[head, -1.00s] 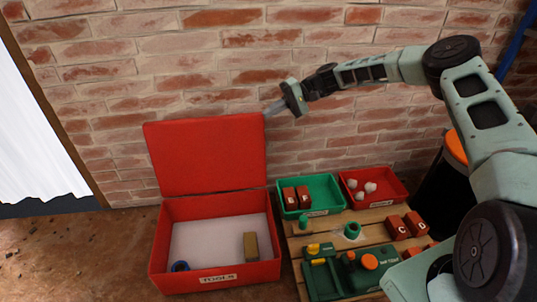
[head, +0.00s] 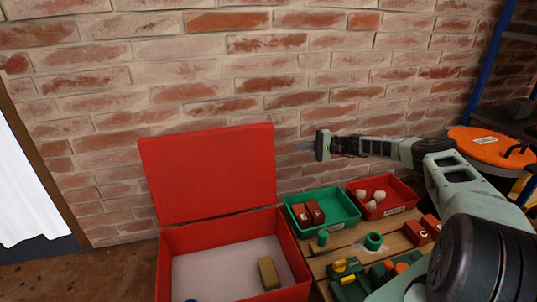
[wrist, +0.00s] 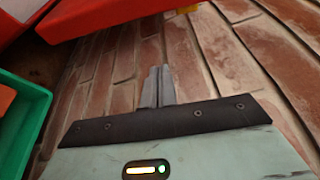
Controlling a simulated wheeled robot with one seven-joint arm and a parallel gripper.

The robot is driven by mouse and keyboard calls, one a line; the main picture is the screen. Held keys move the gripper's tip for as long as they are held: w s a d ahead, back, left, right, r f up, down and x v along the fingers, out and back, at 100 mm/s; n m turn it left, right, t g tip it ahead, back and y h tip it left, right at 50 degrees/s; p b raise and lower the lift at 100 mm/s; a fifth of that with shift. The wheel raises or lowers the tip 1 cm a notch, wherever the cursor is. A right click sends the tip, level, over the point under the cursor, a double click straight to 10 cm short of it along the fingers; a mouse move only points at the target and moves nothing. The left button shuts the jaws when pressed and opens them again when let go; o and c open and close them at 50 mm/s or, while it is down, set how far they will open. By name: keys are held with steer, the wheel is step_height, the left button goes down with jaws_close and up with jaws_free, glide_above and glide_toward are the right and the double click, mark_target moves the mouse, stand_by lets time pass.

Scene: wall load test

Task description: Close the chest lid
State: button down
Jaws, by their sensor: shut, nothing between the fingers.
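The red chest (head: 165,262) stands on the floor against the brick wall, its front cut off by the frame in the head view. Its red lid (head: 208,172) is raised and stands nearly upright at the back. A tan block (head: 268,272) lies inside, and a bit of a blue thing shows at the lower edge. My gripper (head: 303,146) is shut and empty, to the right of the lid's upper right edge, apart from it in the picture. In the wrist view the shut fingers (wrist: 157,88) point at the wall, with red surfaces, likely the lid and chest, at the top left.
A green bin (head: 335,218) with red blocks and a red bin (head: 395,208) with white balls stand right of the chest. A wooden pallet (head: 345,245) holds green and orange parts. A blue-framed shelf (head: 492,60) is at far right.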

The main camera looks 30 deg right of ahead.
steer(key=w+a+b, duration=0.1)
steer(key=a+b, duration=0.5)
steer(key=a, duration=0.3)
steer(key=shift+a, duration=0.15)
steer(key=shift+r, duration=0.15)
stand_by(0.4)
